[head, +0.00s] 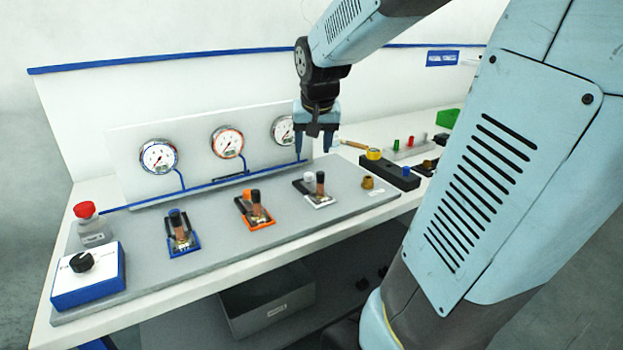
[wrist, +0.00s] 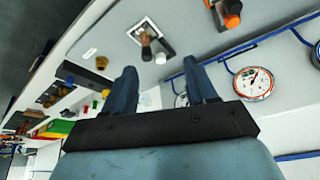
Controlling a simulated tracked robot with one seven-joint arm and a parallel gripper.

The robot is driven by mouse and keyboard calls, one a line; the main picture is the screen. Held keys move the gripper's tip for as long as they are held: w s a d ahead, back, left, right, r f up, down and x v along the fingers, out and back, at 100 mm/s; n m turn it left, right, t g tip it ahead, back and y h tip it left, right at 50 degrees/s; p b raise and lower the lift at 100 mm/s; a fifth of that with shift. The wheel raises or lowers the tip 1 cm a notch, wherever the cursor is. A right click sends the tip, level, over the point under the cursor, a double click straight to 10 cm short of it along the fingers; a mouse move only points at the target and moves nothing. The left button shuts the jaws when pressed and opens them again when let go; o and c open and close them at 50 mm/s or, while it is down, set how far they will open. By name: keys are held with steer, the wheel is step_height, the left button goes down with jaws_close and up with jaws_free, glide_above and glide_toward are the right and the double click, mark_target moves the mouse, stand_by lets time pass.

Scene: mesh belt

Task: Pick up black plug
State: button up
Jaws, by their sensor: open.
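Several black-capped plugs with copper-coloured bodies stand on the grey panel. One black plug (head: 320,180) stands in the white-framed socket, beside a white cap; this plug also shows in the wrist view (wrist: 146,50). Another black-capped plug (head: 256,202) stands in the orange-framed socket, beside an orange part. A dark blue-capped plug (head: 177,222) is in the blue-framed socket. Which one the task means I cannot tell. My gripper (head: 313,155) is open and empty, above and behind the white-framed socket, its fingers pointing down. Both fingers (wrist: 159,68) show apart in the wrist view.
Three round gauges, one of them the red-rimmed gauge (head: 227,142), stand on the back plate with blue pipes. A brass fitting (head: 367,182) is right of the white socket.

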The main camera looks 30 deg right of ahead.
steer(key=m+h, duration=0.1)
steer(key=m, duration=0.1)
glide_toward(320, 173)
steer(key=shift+g, duration=0.3)
steer(key=x, duration=1.1)
steer(key=shift+w+f, duration=0.2)
steer(key=shift+w, duration=0.05)
steer(key=shift+c, duration=0.5)
jaws_close()
steer(key=shift+r, duration=0.1)
steer(key=shift+r, duration=0.25)
step_height(320, 173, up, 2)
steer(key=shift+r, duration=0.15)
steer(key=s+a+r, duration=0.2)
steer(key=s+r, duration=0.3)
steer(key=s, duration=0.1)
steer(key=s+a+r, duration=0.2)
steer(key=s+r, duration=0.3)
steer(key=s, duration=0.2)
steer(key=shift+a, duration=0.3)
